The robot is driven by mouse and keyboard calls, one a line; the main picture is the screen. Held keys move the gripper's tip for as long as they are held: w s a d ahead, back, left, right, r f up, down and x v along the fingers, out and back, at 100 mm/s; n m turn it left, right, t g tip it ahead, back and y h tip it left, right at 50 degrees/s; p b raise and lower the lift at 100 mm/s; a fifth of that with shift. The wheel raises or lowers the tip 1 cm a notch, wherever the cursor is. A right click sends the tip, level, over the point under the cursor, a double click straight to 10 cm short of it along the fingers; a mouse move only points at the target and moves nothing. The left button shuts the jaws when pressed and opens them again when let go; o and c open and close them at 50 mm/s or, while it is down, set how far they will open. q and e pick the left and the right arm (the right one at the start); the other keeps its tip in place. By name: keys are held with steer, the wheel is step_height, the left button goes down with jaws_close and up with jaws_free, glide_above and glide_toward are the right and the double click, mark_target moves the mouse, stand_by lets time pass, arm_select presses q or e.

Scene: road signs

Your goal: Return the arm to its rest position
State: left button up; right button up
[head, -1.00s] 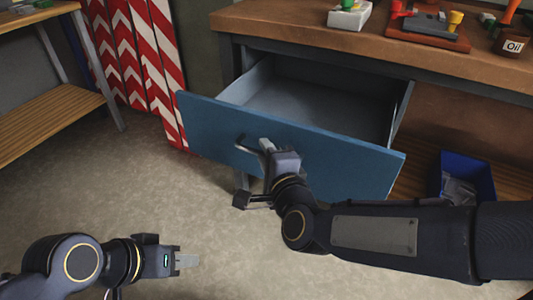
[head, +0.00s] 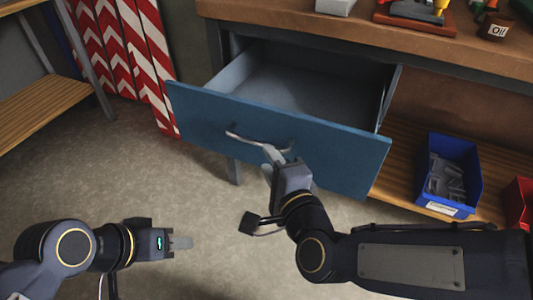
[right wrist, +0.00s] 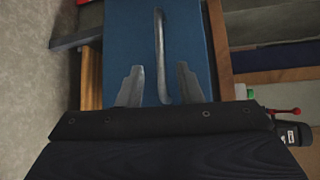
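My right gripper (head: 274,155) is in front of the blue drawer (head: 220,125), close to its metal handle (head: 245,140). In the right wrist view, its two fingers (right wrist: 160,88) are spread apart with the handle (right wrist: 161,50) between them, not gripped. The drawer is pulled out and looks empty inside. My left gripper (head: 182,242) is low at the left over the floor, away from everything. Its fingers look close together, but I cannot tell whether they are fully shut.
The wooden workbench (head: 440,50) holds several items above the drawer. A blue bin (head: 452,175) with grey parts stands on the lower shelf, with a red bin (head: 518,200) beside it. Red-and-white striped boards (head: 125,60) lean at the back left. The floor is clear.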

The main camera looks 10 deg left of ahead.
stand_by(0.4)
steer(key=d+n, duration=0.1)
steer(key=d+g, duration=0.1)
steer(key=d+n, duration=0.1)
steer(key=d, duration=0.1)
steer(key=shift+w+d+r+n, duration=0.1)
steer(key=shift+w+n, duration=0.2)
steer(key=shift+w, duration=0.05)
steer(key=s+d+f+n+g+h, duration=0.2)
steer(key=s+d+f+n+g, duration=0.25)
steer(key=s+d, duration=0.4)
steer(key=s+d+f+n+g+h, duration=0.2)
steer(key=s+d+f+n+g, duration=0.25)
steer(key=d, duration=0.65)
step_height(320, 180, up, 34)
steer(key=s+n+t+p, duration=0.1)
steer(key=s+p, duration=0.1)
steer(key=p, duration=3.1)
steer(key=shift+d+f, duration=0.2)
steer(key=shift+f, duration=0.05)
